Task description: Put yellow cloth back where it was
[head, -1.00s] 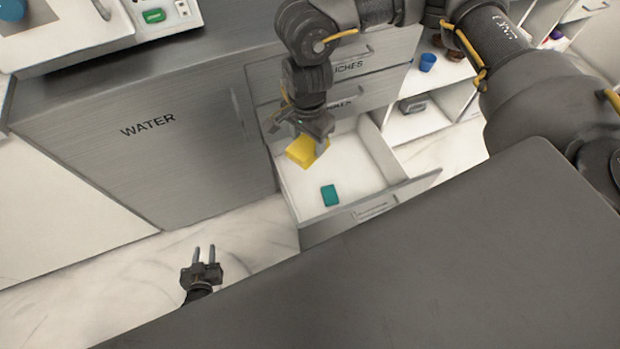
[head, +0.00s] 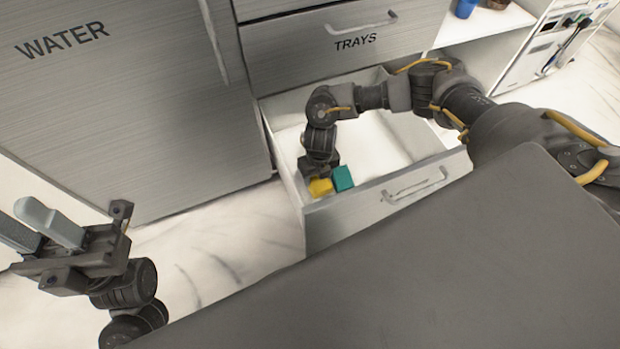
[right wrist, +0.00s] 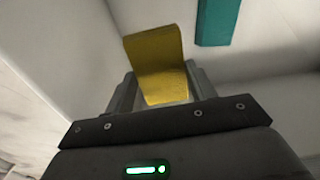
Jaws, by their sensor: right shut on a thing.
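The yellow cloth (head: 320,187) is low inside the open drawer (head: 395,150), near its front left corner. It also shows in the right wrist view (right wrist: 158,62), upright between the fingers. My right gripper (head: 321,172) points down into the drawer and is shut on the cloth. Whether the cloth touches the drawer floor I cannot tell. A teal block-like item (head: 342,178) lies just right of the cloth, and it shows at the top of the right wrist view (right wrist: 215,20). My left gripper (head: 40,232) is open and empty at the lower left, outside the drawer.
A closed drawer marked TRAYS (head: 355,42) is above the open one. A cabinet door marked WATER (head: 120,110) stands at left. The open drawer's front panel (head: 375,208) faces a dark grey surface (head: 430,270). Shelves (head: 490,25) with a blue cup are at upper right.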

